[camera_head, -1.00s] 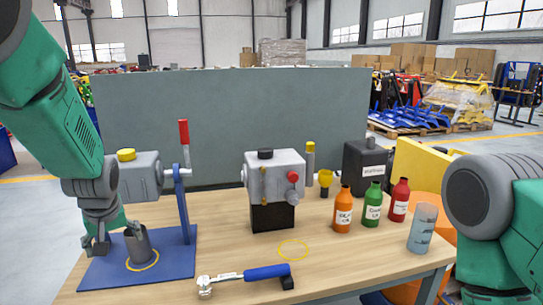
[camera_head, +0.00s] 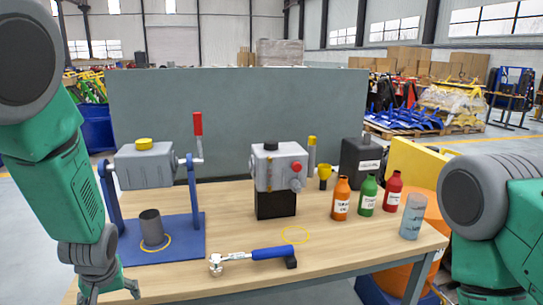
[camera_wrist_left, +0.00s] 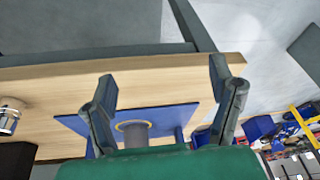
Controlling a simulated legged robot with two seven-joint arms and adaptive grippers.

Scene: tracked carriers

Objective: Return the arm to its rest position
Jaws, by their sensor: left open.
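My left arm comes in from the left of the head view, with its left gripper (camera_head: 108,296) low at the table's front left corner. The left wrist view shows the left gripper (camera_wrist_left: 165,95) open, with nothing between its fingers. A grey metal cup (camera_head: 152,229) stands upright on the blue base plate (camera_head: 185,248), inside a yellow ring. The gripper is apart from the cup, to its left and nearer. The cup also shows in the left wrist view (camera_wrist_left: 135,131), beyond the fingers. My right arm shows at the right edge, but its gripper is out of view.
A grey tank with a red lever (camera_head: 197,124) stands over the plate. A grey machine (camera_head: 279,168), several bottles (camera_head: 341,198), a clear beaker (camera_head: 412,216) and a blue-handled wrench (camera_head: 252,254) are on the table (camera_head: 330,258). A grey panel (camera_head: 240,110) stands behind.

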